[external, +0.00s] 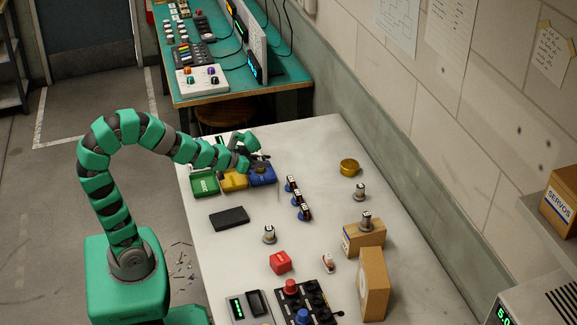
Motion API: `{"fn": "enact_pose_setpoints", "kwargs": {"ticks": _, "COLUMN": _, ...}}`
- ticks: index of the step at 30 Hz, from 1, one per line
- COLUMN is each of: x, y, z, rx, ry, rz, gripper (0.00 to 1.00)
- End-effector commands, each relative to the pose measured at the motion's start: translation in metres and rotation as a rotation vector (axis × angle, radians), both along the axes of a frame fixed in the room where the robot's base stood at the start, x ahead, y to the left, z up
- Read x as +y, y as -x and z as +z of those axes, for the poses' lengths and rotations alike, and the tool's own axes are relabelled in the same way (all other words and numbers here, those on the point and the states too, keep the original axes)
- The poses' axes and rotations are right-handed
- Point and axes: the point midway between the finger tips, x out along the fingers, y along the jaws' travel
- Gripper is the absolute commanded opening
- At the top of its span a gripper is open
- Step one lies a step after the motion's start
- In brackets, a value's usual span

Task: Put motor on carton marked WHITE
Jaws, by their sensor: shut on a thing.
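My gripper (257,160) is at the far left part of the white bench, just above the blue bin (262,178). It is shut on a small dark thing, largely hidden by the fingers; I cannot tell for sure that it is a motor. Small grey motors with dark tops stand upright on the bench, one near the middle (269,235) and one at the right (360,192). Another motor (366,221) stands on a low brown carton (363,239). A taller brown carton (374,287) stands in front of it. I cannot read WHITE on either carton.
Green (204,184) and yellow (234,181) bins stand left of the blue one. Dark cylinders with blue bases (297,199) form a row mid-bench. A brass tin (349,168), black box (229,218), red block (280,262) and button panel (303,303) also stand here.

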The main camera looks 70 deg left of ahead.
Motion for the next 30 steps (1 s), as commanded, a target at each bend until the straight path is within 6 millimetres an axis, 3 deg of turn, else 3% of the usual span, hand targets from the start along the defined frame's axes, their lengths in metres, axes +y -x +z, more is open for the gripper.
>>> {"fn": "enact_pose_setpoints", "kwargs": {"ticks": 8, "x": -0.002, "y": 0.000, "z": 0.001, "rx": 0.001, "ry": 0.001, "rz": -0.003, "gripper": 0.00}}
{"fn": "enact_pose_setpoints", "kwargs": {"ticks": 14, "x": -0.028, "y": -0.016, "z": 0.018, "rx": 0.002, "ry": 0.002, "rz": -0.052, "gripper": 0.00}}
{"fn": "enact_pose_setpoints", "kwargs": {"ticks": 23, "x": -0.124, "y": -0.055, "z": 0.058, "rx": 0.007, "ry": 0.005, "rz": -0.212, "gripper": 0.00}}
{"fn": "enact_pose_setpoints", "kwargs": {"ticks": 30, "x": -0.213, "y": -0.073, "z": 0.088, "rx": 0.007, "ry": 0.007, "rz": -0.346, "gripper": 0.00}}
